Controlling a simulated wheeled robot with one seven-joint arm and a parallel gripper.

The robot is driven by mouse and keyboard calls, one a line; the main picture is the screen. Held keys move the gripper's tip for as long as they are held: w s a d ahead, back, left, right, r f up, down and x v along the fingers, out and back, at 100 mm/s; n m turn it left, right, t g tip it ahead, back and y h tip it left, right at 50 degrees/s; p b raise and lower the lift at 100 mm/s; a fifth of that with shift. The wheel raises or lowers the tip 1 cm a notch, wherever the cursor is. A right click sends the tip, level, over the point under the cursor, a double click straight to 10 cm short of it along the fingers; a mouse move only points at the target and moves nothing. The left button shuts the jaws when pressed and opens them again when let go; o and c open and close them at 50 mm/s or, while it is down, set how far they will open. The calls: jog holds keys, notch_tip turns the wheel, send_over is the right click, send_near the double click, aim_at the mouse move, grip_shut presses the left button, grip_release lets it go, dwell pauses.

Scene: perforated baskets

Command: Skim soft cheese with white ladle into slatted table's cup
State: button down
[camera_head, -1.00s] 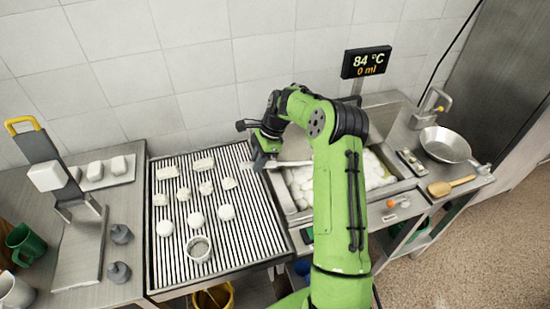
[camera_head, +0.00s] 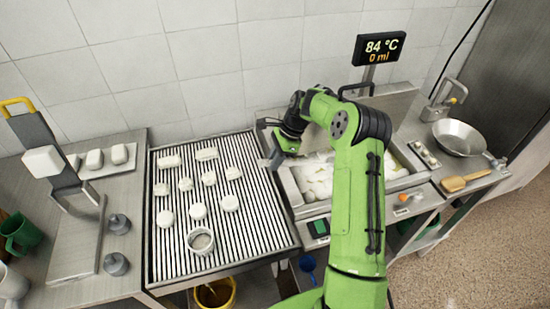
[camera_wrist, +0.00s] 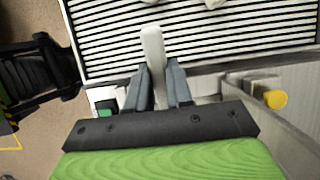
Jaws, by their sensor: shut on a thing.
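My gripper (camera_head: 275,160) is at the left rim of the metal vat, beside the slatted table (camera_head: 228,258). In the wrist view my gripper (camera_wrist: 158,84) is shut on the pale handle of the white ladle (camera_wrist: 153,48), whose visible end points toward the slats. The ladle's bowl cannot be made out in either view. Soft white cheese (camera_head: 313,178) lies in the vat, partly hidden by my arm. The small round cup (camera_head: 201,241) stands near the front of the slatted table, apart from my gripper. I cannot tell whether it holds anything.
Several white cheese pieces (camera_head: 198,211) lie on the slats behind the cup. A display (camera_head: 379,47) above the vat reads 84 °C and 0 ml. A metal bowl (camera_head: 459,138) and a wooden paddle (camera_head: 466,183) are at right. A press (camera_head: 60,175) stands at left.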

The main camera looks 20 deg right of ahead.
notch_tip(320, 180, down, 9)
jog(key=b, duration=0.7)
jog(key=shift+r, duration=0.2)
dwell(0.4)
notch_tip(320, 180, up, 16)
jog(key=h+p, duration=0.1)
jog(key=p, duration=0.5)
jog(key=h+p, duration=0.1)
jog(key=p, duration=0.5)
jog(key=shift+f, duration=0.35)
jog(key=shift+a, duration=0.1)
